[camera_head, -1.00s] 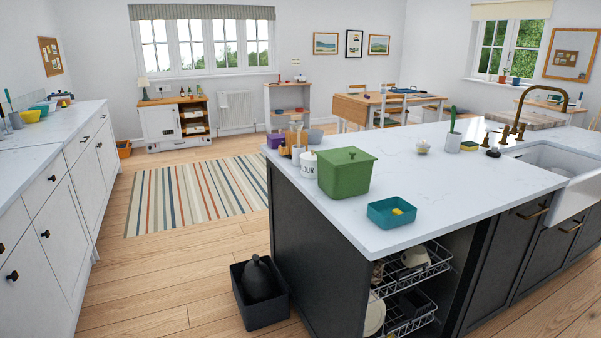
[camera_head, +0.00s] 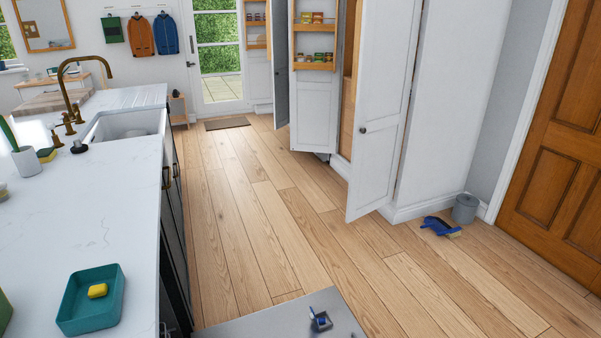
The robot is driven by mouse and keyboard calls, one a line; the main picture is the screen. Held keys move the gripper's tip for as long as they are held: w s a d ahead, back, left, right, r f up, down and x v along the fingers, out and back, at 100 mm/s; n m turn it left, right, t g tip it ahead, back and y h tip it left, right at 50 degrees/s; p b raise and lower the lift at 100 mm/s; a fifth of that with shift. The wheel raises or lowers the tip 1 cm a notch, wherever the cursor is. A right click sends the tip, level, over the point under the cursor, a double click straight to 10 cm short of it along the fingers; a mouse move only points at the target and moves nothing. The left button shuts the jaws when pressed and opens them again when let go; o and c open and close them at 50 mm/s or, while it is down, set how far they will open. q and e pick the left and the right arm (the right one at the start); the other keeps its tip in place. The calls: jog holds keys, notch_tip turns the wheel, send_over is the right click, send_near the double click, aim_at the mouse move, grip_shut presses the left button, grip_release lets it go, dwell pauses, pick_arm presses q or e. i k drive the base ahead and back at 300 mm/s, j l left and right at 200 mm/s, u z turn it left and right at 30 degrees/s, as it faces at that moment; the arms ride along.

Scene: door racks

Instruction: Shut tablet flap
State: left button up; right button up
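A flat grey panel (camera_head: 270,322) lies at the bottom edge, beside the island's dark front; it looks like a lowered appliance door, and its near part is cut off. On it sits a small dispenser (camera_head: 320,319) with a blue part and a pale piece standing up from it. This raised piece (camera_head: 312,312) looks like the tablet flap, tilted open, but it is too small to be sure. Neither of my grippers is in view.
A tall white cupboard door (camera_head: 384,110) stands open. A blue dustpan and brush (camera_head: 438,227) lie near a grey bin (camera_head: 465,208). The wooden floor (camera_head: 260,220) between is clear.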

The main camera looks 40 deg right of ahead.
aim_at(313, 317)
jog(key=i+j+z, duration=0.2)
jog(key=j+z, duration=0.15)
jog(key=z, duration=0.15)
jog(key=i+j+z, duration=0.1)
jog(key=j+z, duration=0.75)
jog(key=z, duration=0.15)
jog(key=j+z, duration=0.5)
jog(key=i+l, duration=0.2)
jog(key=i+l+u, duration=0.15)
jog(key=l, duration=0.2)
